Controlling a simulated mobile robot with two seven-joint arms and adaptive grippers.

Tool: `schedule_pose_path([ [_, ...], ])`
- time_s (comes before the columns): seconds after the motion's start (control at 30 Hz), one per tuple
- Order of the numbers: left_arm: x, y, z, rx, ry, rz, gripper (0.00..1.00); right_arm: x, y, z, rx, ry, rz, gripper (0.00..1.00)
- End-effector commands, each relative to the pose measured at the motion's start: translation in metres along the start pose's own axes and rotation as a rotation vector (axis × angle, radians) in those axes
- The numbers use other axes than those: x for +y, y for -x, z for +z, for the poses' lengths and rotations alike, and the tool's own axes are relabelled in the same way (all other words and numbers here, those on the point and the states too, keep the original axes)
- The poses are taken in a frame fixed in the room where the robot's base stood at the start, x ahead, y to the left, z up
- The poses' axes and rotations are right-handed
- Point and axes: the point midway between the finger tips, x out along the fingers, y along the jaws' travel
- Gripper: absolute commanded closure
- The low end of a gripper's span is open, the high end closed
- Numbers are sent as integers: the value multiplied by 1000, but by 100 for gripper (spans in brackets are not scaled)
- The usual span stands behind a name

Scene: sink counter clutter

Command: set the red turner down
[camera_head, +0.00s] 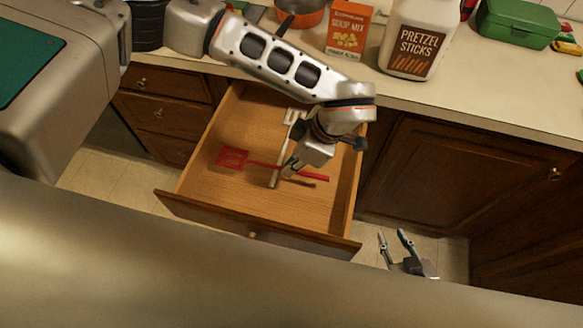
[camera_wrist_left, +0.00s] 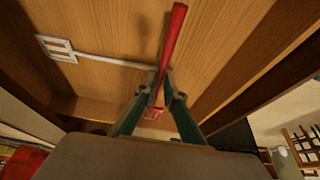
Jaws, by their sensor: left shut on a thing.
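The red turner (camera_head: 233,157) is over the inside of the open wooden drawer (camera_head: 254,222) in the head view, its slotted head to the left and its handle to the right. My left gripper (camera_head: 288,168) reaches down into the drawer and is shut on the turner's handle. In the left wrist view the red handle (camera_wrist_left: 173,42) rises from between the fingertips (camera_wrist_left: 164,80). Its shadow lies apart from it, so it appears held a little above the drawer floor. My right gripper (camera_head: 393,239) is open and empty, low at the right, outside the drawer.
A white turner (camera_head: 294,116) lies in the drawer, its handle passing under my left gripper; its slotted head shows in the left wrist view (camera_wrist_left: 57,47). The counter above holds a soup mix box (camera_head: 349,27), pretzel sticks jar (camera_head: 416,40) and green box (camera_head: 518,22).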

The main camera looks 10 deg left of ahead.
Motion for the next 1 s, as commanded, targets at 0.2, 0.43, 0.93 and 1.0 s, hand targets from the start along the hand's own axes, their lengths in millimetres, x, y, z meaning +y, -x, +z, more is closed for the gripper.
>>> schedule_pose_path([
  [0.2, 0, -23, 10, 0, 0, -1, 100, 0, 1, -2, 1, 0, 0, 71],
  [0.43, 0, -23, 9, 0, -1, 0, 100, 0, 0, -1, 1, 0, 0, 71],
  [0.93, 0, -34, 14, 0, -1, 0, 100, -2, -5, 9, -3, 0, -1, 71],
  [1.0, 0, -34, 14, 0, -1, 0, 80, -1, -5, 9, -3, 0, -1, 71],
])
